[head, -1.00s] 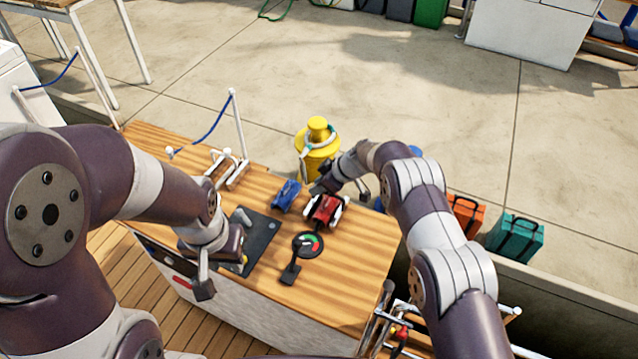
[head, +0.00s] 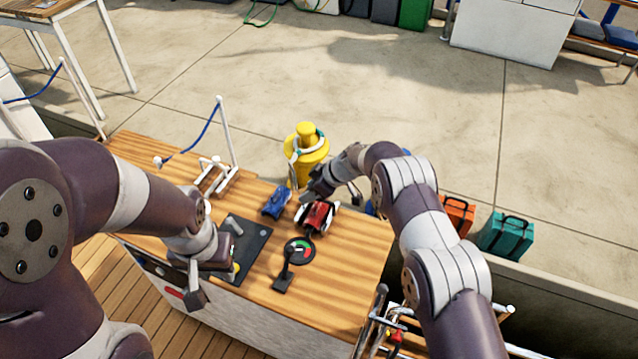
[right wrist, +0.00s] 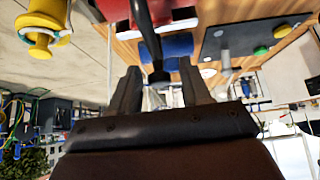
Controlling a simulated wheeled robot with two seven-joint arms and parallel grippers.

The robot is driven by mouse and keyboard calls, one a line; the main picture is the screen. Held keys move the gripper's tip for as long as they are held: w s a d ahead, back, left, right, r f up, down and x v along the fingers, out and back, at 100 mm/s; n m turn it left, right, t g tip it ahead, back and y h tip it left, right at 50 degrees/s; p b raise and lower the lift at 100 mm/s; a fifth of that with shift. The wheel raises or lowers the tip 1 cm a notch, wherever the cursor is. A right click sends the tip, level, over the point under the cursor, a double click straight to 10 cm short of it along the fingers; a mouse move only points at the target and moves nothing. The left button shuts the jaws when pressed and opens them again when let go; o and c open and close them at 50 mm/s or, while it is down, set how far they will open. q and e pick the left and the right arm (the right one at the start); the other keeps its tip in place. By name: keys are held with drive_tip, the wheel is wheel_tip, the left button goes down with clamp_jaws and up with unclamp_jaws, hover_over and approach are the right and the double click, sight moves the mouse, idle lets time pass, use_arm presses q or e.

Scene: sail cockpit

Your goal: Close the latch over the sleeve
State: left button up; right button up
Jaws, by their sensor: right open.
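A red block-like fitting (head: 317,214) with pale sides stands on the wooden top. A blue fitting (head: 275,202) is left of it. Which parts are the latch and the sleeve is too small to tell. My right gripper (head: 312,194) is just above the red fitting's far left side. In the right wrist view its fingers (right wrist: 160,88) are open. A black lever with a knob end (right wrist: 157,76) reaches down between them from the red part; contact cannot be told. My left gripper (head: 197,297) hangs by the counter's front edge, its jaws unclear.
A dark panel (head: 250,238) with a grey handle and a round gauge (head: 300,250) with a black stem are on the wooden top. A yellow bollard (head: 306,150) stands behind. A white rail stand (head: 215,175) is at the back left. The right part of the top is clear.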

drive_tip(key=v, duration=1.1)
drive_tip(key=shift+r+p, duration=0.2)
drive_tip(key=shift+p, duration=0.2)
drive_tip(key=shift+s+d, duration=0.15)
